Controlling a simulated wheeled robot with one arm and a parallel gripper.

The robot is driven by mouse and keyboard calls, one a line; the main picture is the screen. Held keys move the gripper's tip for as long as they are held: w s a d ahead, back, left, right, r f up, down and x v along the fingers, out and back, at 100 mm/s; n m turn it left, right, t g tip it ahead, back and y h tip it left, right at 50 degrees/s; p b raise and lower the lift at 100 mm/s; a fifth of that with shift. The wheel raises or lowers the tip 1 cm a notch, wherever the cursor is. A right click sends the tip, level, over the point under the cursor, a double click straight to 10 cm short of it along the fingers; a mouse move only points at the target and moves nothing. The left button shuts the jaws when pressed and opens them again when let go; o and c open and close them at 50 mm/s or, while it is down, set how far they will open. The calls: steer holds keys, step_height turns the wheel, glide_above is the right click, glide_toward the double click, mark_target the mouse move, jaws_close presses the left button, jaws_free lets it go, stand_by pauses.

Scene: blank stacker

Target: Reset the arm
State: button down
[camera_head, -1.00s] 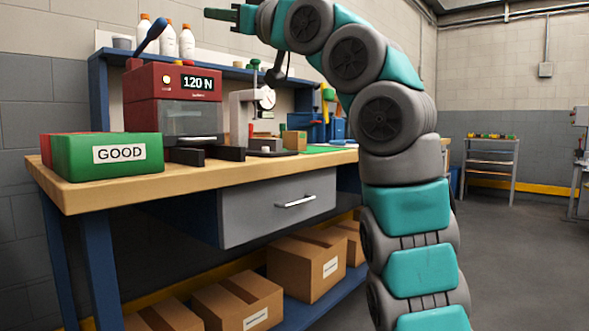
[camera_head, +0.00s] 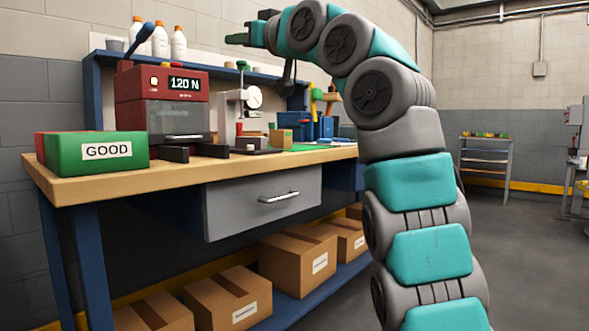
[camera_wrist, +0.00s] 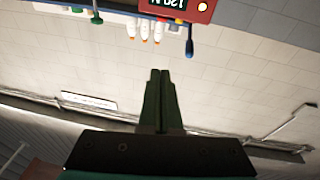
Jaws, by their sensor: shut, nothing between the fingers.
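My arm rises at the right of the head view and bends over to the left at the top. My gripper (camera_head: 237,39) is at its end, above the back of the workbench (camera_head: 110,189) and apart from everything. In the wrist view my gripper (camera_wrist: 160,74) shows its two dark green fingers closed together with nothing between them. The wrist view is upside down and shows mostly bare wall, with the bottles and the red press at its top edge.
On the bench stand a green GOOD bin (camera_head: 97,153), a red press (camera_head: 165,100) reading 120 N with a blue lever, and a dial gauge stand (camera_head: 240,110). White bottles (camera_head: 160,40) stand on the shelf behind. Cardboard boxes (camera_head: 298,255) lie below.

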steer(key=w+d+f+m+g+h, duration=0.1)
steer(key=w+d+f+m+h, duration=0.3)
steer(key=f, duration=0.4)
steer(key=w+d+f+m+g+h, duration=0.1)
steer(key=w+d+f+m+h, duration=0.15)
steer(key=d+f, duration=0.5)
steer(key=s+d+f+m+g+h, duration=0.1)
steer(key=s+d+f+g+h, duration=0.15)
steer(key=f, duration=0.55)
steer(key=s+d+f+m+g+h, duration=0.15)
steer(key=s+f, duration=0.25)
steer(key=f, duration=0.4)
steer(key=s+d+f+g+h, duration=0.1)
steer(key=s+d+f, duration=0.1)
steer(key=s+f, duration=0.35)
steer(key=s+d+f+g+h, duration=0.1)
steer(key=s+d+f+g, duration=0.2)
steer(key=s+f, duration=0.8)
steer(key=s+d+f+g+h, duration=0.1)
steer(key=s+d+f+g, duration=0.2)
steer(key=s+f, duration=0.8)
steer(key=s+d+f+g, duration=0.25)
steer(key=s+f, duration=0.65)
steer(key=s, duration=0.5)
step_height(320, 180, up, 15)
steer(key=p, duration=1.4)
steer(key=shift+w+a+g, duration=0.15)
steer(key=shift+w+g, duration=0.2)
steer(key=shift+w, duration=0.1)
steer(key=shift+f, duration=0.1)
